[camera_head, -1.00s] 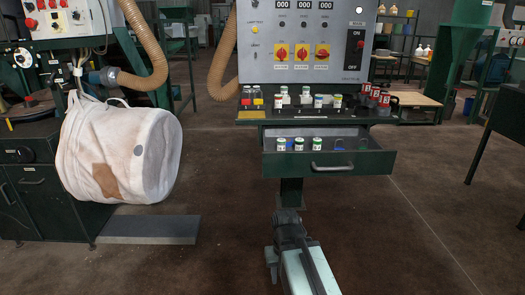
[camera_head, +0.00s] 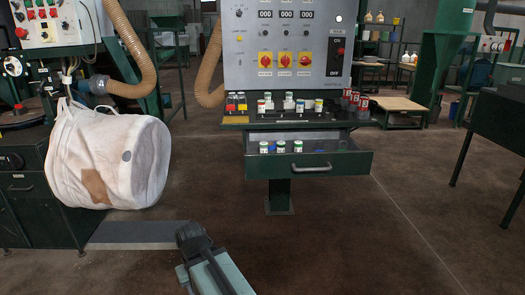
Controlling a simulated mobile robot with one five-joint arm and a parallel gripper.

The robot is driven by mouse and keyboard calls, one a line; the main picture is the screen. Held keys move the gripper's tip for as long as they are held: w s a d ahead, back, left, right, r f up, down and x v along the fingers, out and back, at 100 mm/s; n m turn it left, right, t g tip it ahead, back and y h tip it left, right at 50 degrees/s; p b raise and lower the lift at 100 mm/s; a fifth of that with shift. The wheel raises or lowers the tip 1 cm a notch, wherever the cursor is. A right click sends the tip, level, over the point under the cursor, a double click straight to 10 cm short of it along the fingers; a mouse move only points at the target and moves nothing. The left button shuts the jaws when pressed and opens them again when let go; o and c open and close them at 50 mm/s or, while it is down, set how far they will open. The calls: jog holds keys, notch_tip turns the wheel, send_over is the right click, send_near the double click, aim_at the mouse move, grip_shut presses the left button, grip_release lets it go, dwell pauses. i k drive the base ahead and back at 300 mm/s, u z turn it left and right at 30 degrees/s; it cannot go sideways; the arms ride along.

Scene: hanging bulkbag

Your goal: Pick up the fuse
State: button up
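Several small fuse-like cylinders are in view. Three white ones with coloured bands (camera_head: 281,147) stand in the open drawer (camera_head: 310,166) under the control panel. More stand on the ledge above it: a white one with a blue band (camera_head: 261,107), red and yellow ones (camera_head: 236,102) at the left, and red ones (camera_head: 355,100) at the right. I cannot tell which one the task means. My arm shows at the bottom, with a dark joint and a pale link, well short of the drawer. I cannot make out my gripper's fingers.
The grey control panel (camera_head: 284,45) stands behind the ledge. A white bulk bag (camera_head: 110,160) hangs at the left above a low grey platform (camera_head: 140,234). A dark table (camera_head: 497,125) is at the right. The floor before the drawer is clear.

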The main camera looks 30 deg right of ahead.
aim_at(264, 145)
jog(key=i, duration=0.75)
jog(key=u, duration=1.15)
